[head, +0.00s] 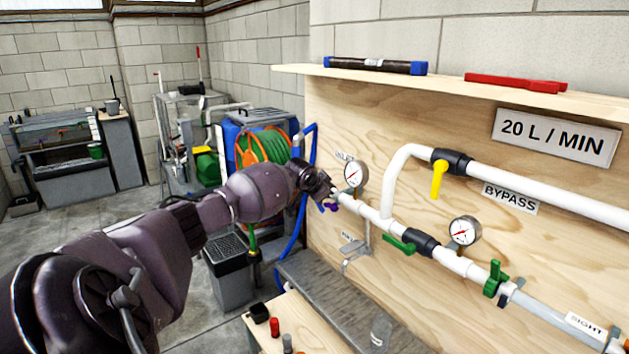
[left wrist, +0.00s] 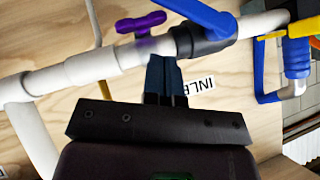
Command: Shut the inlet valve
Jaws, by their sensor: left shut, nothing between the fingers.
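In the left wrist view, the inlet valve is a dark body (left wrist: 205,40) on the white pipe with a blue lever (left wrist: 208,15). The lever slants across the pipe, toward the upper left and out of the frame. My left gripper shows in the left wrist view (left wrist: 165,65) with its fingers shut and empty, pointing at the pipe just left of the valve body. I cannot tell if the tips touch. In the head view my left gripper (head: 328,192) is at the pipe's left end and hides the inlet valve. The INLET label (left wrist: 198,86) is partly covered. My right gripper is not in view.
A small purple handle (left wrist: 140,22) sits on the pipe beside the fingers. A gauge (head: 354,176) stands close to my gripper. A green lever (head: 399,244) and a yellow bypass lever (head: 438,180) are further right. A blue hose (left wrist: 262,70) is right of the valve.

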